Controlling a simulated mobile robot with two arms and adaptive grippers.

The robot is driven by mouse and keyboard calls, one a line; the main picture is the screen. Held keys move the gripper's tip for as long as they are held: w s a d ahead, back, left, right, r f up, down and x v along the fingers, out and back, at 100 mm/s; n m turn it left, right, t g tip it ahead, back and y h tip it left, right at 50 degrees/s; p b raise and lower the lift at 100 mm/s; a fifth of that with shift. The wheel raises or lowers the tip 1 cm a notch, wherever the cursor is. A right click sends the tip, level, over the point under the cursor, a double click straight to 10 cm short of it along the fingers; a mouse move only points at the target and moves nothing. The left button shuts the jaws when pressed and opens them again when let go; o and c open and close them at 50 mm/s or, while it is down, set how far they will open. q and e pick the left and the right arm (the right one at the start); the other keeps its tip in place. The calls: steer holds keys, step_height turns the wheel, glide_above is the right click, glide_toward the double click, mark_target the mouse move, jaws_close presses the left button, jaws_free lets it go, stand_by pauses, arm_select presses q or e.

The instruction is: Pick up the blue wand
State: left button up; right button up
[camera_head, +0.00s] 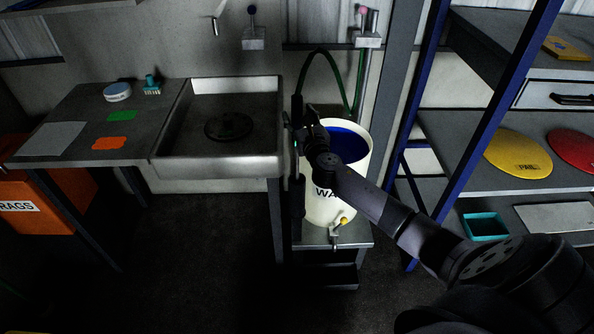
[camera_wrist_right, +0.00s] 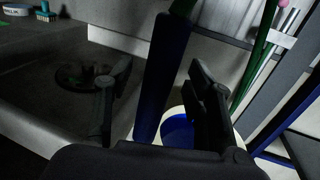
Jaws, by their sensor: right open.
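The blue wand (camera_wrist_right: 163,75) stands nearly upright in the right wrist view, dark blue, between the two fingers of my right gripper (camera_wrist_right: 158,100). The fingers are apart, with visible room on both sides of the wand. In the head view the wand (camera_head: 297,108) is a dark upright shape at the left edge of the white bucket, its colour hard to read. My right gripper (camera_head: 299,140) is there too, its fingers small and dark against it. The wand's lower part is hidden by the gripper in the wrist view. My left gripper is not in view.
The white bucket (camera_head: 325,205) with a blue inside stands on a small grey stand (camera_head: 350,236). A green hose (camera_head: 335,62) arches above it. A sink (camera_head: 215,158) is to the left. A blue-framed shelf (camera_head: 468,135) is to the right.

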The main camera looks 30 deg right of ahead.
steer(key=shift+x, duration=0.9)
steer(key=shift+f, duration=0.1)
jaws_close()
